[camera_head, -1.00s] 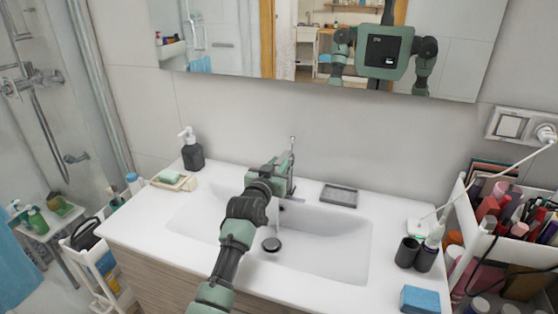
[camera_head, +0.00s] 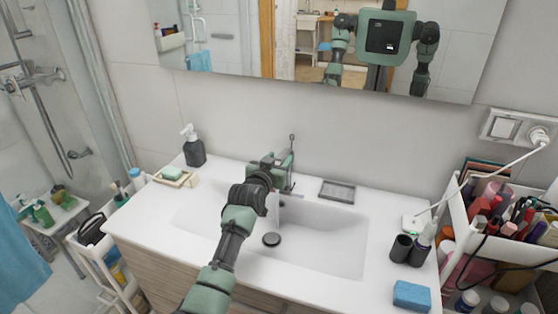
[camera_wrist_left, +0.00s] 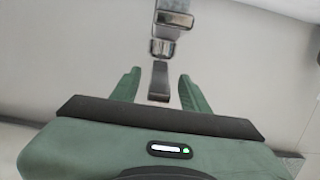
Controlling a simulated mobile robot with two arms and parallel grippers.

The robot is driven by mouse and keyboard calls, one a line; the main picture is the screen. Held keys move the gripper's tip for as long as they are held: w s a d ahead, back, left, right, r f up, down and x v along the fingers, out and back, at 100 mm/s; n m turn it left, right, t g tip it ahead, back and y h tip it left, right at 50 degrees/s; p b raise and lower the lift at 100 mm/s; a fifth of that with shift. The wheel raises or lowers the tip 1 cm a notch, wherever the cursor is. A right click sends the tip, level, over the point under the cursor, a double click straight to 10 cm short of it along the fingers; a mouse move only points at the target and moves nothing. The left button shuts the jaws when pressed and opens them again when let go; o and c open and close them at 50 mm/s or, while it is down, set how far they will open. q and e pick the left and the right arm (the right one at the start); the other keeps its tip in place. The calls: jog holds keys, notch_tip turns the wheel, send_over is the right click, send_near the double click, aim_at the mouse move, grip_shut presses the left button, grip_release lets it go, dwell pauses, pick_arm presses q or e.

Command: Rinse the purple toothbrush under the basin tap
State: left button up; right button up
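I cannot make out the purple toothbrush in either view now. The tap (camera_head: 290,160) stands at the back of the white basin (camera_head: 325,240). My left gripper (camera_head: 276,165) is at the tap, seen from behind, with its green fingers close to the upright metal part. In the left wrist view the gripper (camera_wrist_left: 160,76) has its fingers apart, with a dark grey part of the tap (camera_wrist_left: 160,84) between them and a gap on both sides. A pale streak below the gripper may be water; I cannot tell. My right gripper is not in view.
A soap dispenser (camera_head: 193,148) and soap dish (camera_head: 174,177) stand at the back left of the counter. A grey tray (camera_head: 337,191) lies right of the tap. Dark cups (camera_head: 402,248), a blue sponge (camera_head: 411,296) and a crowded cosmetics cart (camera_head: 500,215) are at the right.

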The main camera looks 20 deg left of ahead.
pick_arm(q)
jog(key=s+r+b, duration=0.1)
jog(key=s, duration=0.6)
jog(key=shift+s+r, duration=0.15)
jog(key=shift+s, duration=0.2)
jog(key=shift+a, duration=0.1)
